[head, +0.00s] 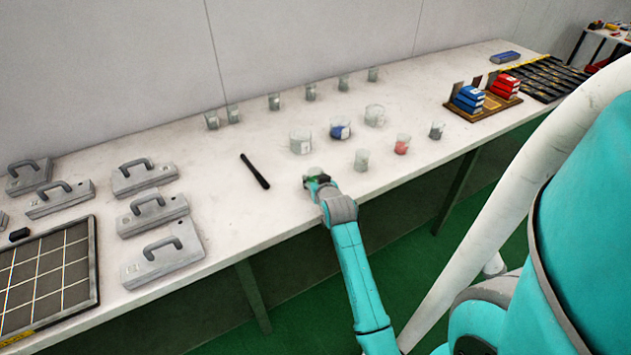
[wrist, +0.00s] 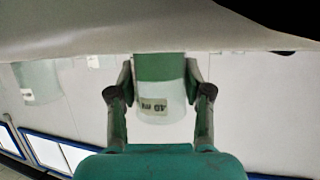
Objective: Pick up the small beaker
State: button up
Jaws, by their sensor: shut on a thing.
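I cannot tell whether the beaker touches the table.
A clear beaker (head: 362,160) and one with red contents (head: 402,144) stand to the right on the table (head: 225,185). Larger beakers, one with blue contents (head: 340,128), stand behind. A black rod (head: 255,171) lies to the left. Grey handled blocks (head: 163,257) fill the left side.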

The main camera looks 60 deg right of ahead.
notch_tip(320, 180, up, 20)
dwell(1.3)
